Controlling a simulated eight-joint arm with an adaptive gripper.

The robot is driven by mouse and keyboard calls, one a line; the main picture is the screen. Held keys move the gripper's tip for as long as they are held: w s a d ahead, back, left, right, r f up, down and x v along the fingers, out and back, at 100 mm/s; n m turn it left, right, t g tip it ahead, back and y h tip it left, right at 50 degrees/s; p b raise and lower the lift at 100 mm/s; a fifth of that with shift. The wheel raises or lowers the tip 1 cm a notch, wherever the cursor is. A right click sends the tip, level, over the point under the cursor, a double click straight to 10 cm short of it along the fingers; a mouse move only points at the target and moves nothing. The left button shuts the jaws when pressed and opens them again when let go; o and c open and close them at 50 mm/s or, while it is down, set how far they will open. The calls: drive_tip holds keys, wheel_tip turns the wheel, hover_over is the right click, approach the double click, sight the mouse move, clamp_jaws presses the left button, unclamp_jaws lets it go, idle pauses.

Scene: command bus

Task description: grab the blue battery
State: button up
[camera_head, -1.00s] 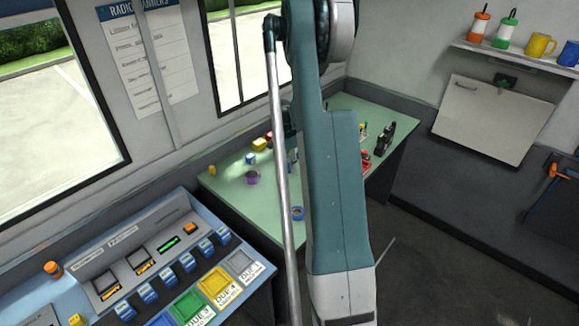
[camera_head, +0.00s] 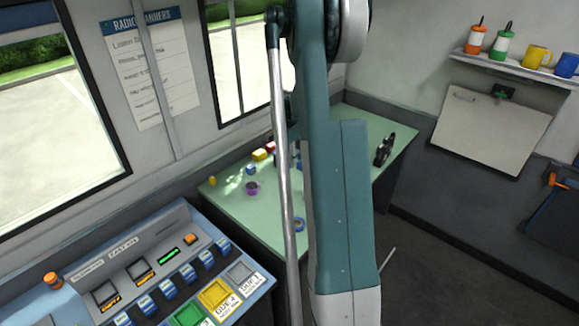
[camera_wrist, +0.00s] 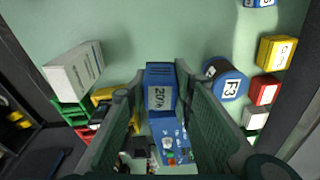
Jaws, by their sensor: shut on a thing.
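The blue battery (camera_wrist: 160,88), a blue block with a pale label that seems to read "20%", is between my fingers in the wrist view. My gripper (camera_wrist: 157,92) is shut on it, one dark green finger on each side. A second blue item (camera_wrist: 170,138) with small coloured marks shows beyond or below it, between the fingers. Whether the battery touches the table cannot be told. In the head view my arm hides the gripper and the battery.
Close on the right in the wrist view are a blue cylinder (camera_wrist: 228,82), a yellow box (camera_wrist: 276,52) and a red box (camera_wrist: 264,91). A white box (camera_wrist: 74,72) stands at left. In the head view, the green table (camera_head: 235,208) has free room at its front left.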

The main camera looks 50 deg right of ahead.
drive_tip(key=shift+r, duration=0.5)
